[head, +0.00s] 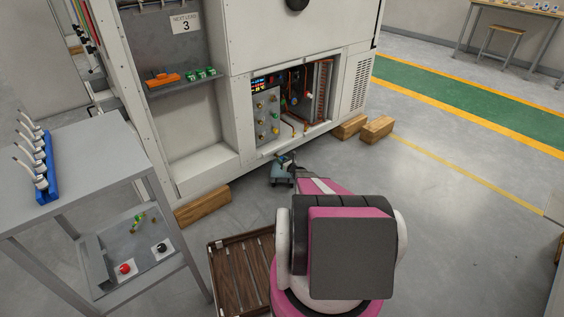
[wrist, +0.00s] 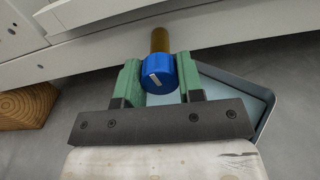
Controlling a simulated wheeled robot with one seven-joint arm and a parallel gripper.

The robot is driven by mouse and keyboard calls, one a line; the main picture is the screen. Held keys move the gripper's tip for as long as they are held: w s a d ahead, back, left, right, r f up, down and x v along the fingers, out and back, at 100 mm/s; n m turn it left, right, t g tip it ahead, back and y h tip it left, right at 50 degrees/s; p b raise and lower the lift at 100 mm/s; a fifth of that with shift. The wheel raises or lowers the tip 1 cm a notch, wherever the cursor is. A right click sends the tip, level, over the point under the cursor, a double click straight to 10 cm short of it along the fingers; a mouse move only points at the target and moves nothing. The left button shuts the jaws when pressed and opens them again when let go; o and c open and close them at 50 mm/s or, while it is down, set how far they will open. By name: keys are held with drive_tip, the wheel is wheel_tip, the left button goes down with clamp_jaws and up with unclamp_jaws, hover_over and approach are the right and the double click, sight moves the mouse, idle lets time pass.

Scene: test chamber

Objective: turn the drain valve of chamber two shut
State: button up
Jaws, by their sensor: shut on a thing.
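The drain valve shows in the wrist view as a blue round knob (wrist: 159,73) with a white mark, on a brass stem (wrist: 160,40) at the chamber's lower edge. The white mark lies slanted across the knob's face. My gripper (wrist: 160,76) has its green jaws on both sides of the knob and is shut on it. In the head view my gripper (head: 284,160) is low at the chamber's bottom edge, and my arm hides part of the space there. The chamber (head: 205,168) is a large white cabinet with a open service bay. I cannot tell which chamber number this is.
A light blue tray (wrist: 222,85) lies below the valve. Wooden blocks (head: 204,206) stand under the chamber. A brown slatted crate (head: 228,245) is left of my arm. A grey trolley (head: 90,165) stands at the left. Floor at the right is clear.

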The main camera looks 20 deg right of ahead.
drive_tip(key=shift+m, duration=1.3)
drive_tip(key=o, duration=0.9)
drive_tip(key=shift+s, duration=0.1)
drive_tip(key=v, duration=1)
drive_tip(key=shift+s+d, duration=0.15)
drive_tip(key=shift+s, duration=0.15)
